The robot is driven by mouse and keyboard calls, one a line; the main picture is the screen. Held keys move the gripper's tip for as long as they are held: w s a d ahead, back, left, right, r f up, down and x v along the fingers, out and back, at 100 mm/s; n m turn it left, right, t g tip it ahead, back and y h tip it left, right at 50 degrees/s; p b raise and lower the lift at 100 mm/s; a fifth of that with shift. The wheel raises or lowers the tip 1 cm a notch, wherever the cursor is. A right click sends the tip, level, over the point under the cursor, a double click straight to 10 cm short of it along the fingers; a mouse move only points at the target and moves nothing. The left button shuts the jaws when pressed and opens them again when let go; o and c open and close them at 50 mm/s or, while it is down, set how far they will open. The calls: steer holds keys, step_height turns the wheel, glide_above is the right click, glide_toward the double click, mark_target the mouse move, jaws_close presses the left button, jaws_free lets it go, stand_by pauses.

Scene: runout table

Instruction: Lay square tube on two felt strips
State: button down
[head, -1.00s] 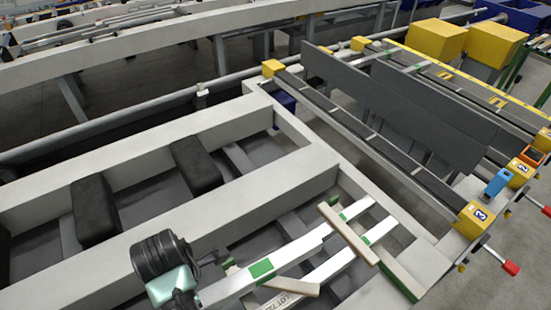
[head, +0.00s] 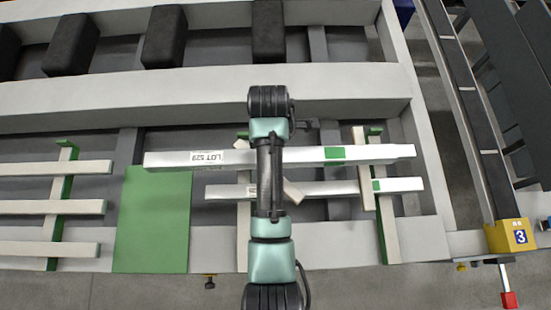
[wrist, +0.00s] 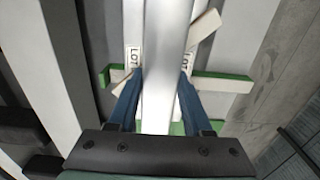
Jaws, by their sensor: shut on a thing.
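A long white square tube (head: 225,158) with a LOT 529 label and a green patch spans the rack in the head view. A shorter labelled tube (head: 335,188) lies beside it. Green strips line two cross bars, one behind my arm (head: 243,210) and one at the right (head: 381,235). In the wrist view my gripper (wrist: 160,78) has its blue fingers shut on a white square tube (wrist: 160,105); LOT labels show on either side. It crosses above a green-edged bar (wrist: 225,84); contact is unclear. My arm hides the fingers in the head view.
A pale wooden slat (head: 362,160) crosses near the right bar and another short one (head: 292,191) lies beside my arm. A flat green panel (head: 150,225) and several pale bars (head: 45,207) are at the left. A yellow block marked 3 (head: 510,236) stands right.

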steer(key=shift+w+f, duration=0.1)
steer(key=shift+f, duration=2.7)
steer(key=shift+f, duration=0.15)
steer(key=shift+c, duration=1.6)
jaws_free()
